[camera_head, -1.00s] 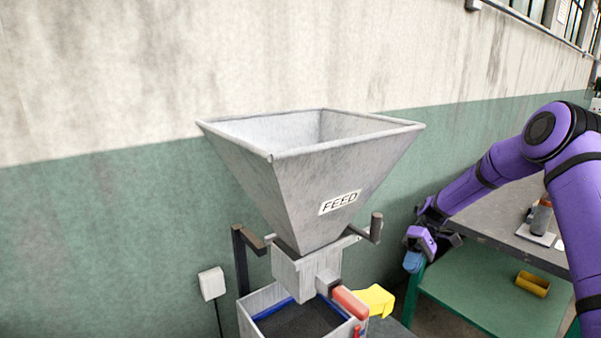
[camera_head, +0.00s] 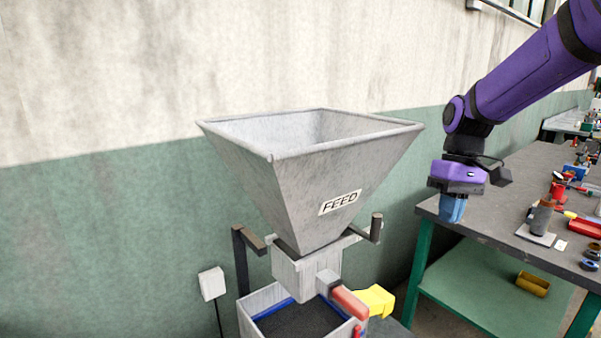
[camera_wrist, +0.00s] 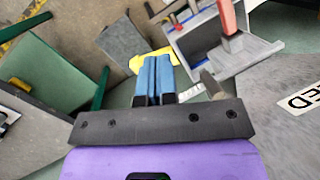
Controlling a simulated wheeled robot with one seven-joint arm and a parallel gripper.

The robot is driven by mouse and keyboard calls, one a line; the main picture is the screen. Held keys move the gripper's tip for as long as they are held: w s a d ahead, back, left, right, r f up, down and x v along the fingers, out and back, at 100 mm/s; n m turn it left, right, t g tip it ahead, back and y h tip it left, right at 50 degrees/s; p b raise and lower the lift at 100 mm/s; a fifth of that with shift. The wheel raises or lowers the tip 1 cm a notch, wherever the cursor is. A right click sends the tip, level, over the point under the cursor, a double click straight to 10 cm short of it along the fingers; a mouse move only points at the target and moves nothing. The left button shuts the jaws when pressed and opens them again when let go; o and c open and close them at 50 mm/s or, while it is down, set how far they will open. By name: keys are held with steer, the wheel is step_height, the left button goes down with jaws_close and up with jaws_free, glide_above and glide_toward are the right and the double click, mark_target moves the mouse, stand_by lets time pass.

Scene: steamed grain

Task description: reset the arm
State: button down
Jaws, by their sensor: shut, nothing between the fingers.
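My arm is purple and black and reaches in from the upper right in the head view. My gripper (camera_head: 452,218) points down with its blue fingers together, in front of the workbench's left end and to the right of the feed hopper. In the wrist view the blue fingers (camera_wrist: 153,72) lie side by side with nothing between them. The grey hopper (camera_head: 300,185), labelled FEED, stands in the middle of the head view, apart from my gripper.
The workbench (camera_head: 490,215) at right carries several tools. Its green lower shelf (camera_head: 490,290) holds a yellow container (camera_head: 533,284).

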steer(key=s+d+r+m+t, duration=0.1)
steer(key=s+r+t, duration=0.2)
steer(key=s, duration=0.7)
steer(key=s+r+m+t+h, duration=0.1)
steer(key=s+r+t, duration=0.3)
steer(key=s, duration=0.7)
steer(key=shift+d+m+t+h, duration=0.3)
steer(key=shift+d+m+t, duration=0.1)
steer(key=shift+m, duration=0.2)
steer(key=shift+s+r, duration=0.1)
